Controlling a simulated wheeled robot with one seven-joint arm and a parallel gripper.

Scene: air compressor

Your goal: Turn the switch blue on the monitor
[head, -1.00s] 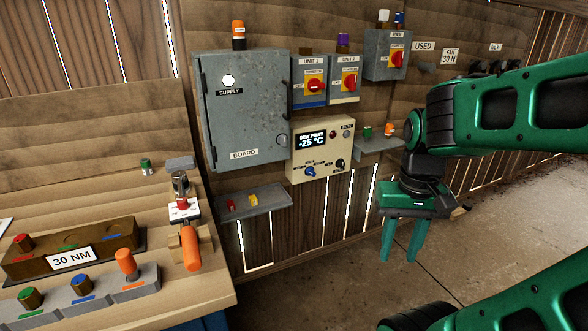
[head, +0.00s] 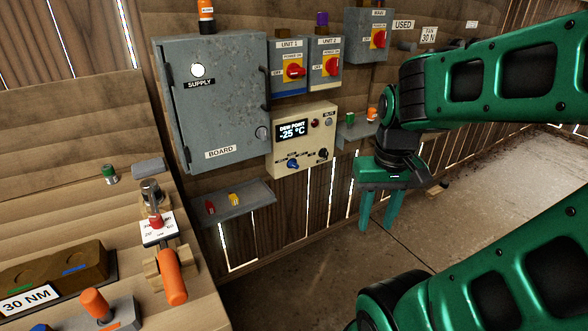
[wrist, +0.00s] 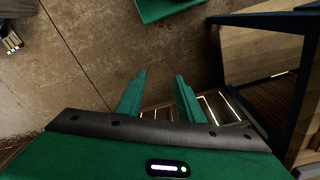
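The monitor (head: 302,147) is a cream box on the wooden wall, with a dark display reading "DEW POINT -25 °C". Its blue switch (head: 293,164) is a small blue knob at the lower left of its face, and a black knob (head: 323,154) sits at the lower right. My gripper (head: 376,226) hangs pointing down, to the right of and below the monitor, apart from it. In the wrist view my gripper (wrist: 158,82) has its two green fingers spread with nothing between them. The monitor and its switch do not show in the wrist view.
A grey cabinet (head: 235,100) labelled BOARD is left of the monitor. Switch boxes (head: 290,68) with red handles hang above. A small shelf (head: 235,203) juts out below left, and another (head: 355,130) right of the monitor. A workbench (head: 205,290) fills the lower left. Floor (head: 440,235) is clear at right.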

